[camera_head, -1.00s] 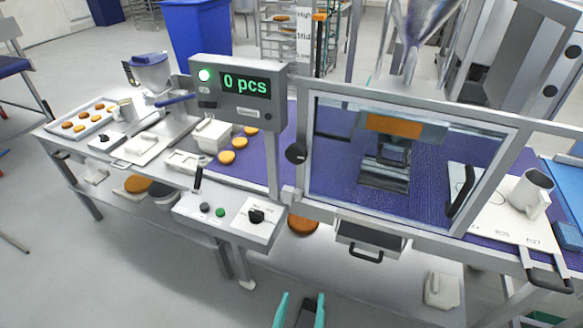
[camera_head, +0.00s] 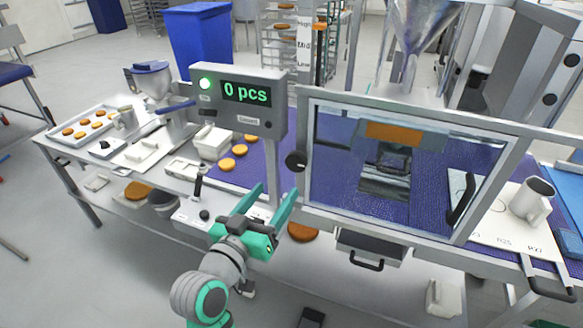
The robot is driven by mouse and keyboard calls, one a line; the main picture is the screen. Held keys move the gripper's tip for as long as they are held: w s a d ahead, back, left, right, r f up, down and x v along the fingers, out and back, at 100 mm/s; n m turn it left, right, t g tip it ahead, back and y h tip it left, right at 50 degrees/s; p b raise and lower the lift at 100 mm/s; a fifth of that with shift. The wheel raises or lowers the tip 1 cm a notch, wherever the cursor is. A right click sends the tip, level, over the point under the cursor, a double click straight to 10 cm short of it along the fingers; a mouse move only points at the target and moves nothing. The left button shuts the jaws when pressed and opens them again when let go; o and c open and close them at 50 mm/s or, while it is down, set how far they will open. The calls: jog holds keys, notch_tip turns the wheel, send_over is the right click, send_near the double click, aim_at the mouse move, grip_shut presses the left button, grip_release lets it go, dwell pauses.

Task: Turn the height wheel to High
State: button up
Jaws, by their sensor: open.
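A small black round knob (camera_head: 295,160), which I take for the height wheel, sits at the left edge of the clear guard frame (camera_head: 303,130). A post behind the machine carries a scale (camera_head: 304,42) reading High, Mid and Low from top to bottom; its pointer position is not clear to me. My gripper (camera_head: 277,188) is open and empty, with teal fingers spread apart. Its tips point up and away, just below and left of the knob and apart from it in the picture.
A display (camera_head: 246,92) reading 0 pcs stands left of the knob on a post (camera_head: 272,165). Buns (camera_head: 228,164) lie on the purple belt (camera_head: 255,165). A mug (camera_head: 532,198) stands at the right. A black guard handle (camera_head: 462,198) juts out.

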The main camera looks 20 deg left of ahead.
aim_at(295, 164)
jog(key=w, duration=0.7)
jog(key=w+d, duration=0.1)
jog(key=w, duration=0.2)
jog(key=shift+w+r, duration=0.15)
jog(key=shift+w, duration=0.2)
jog(key=c, duration=1.1)
jog(key=shift+o, duration=0.2)
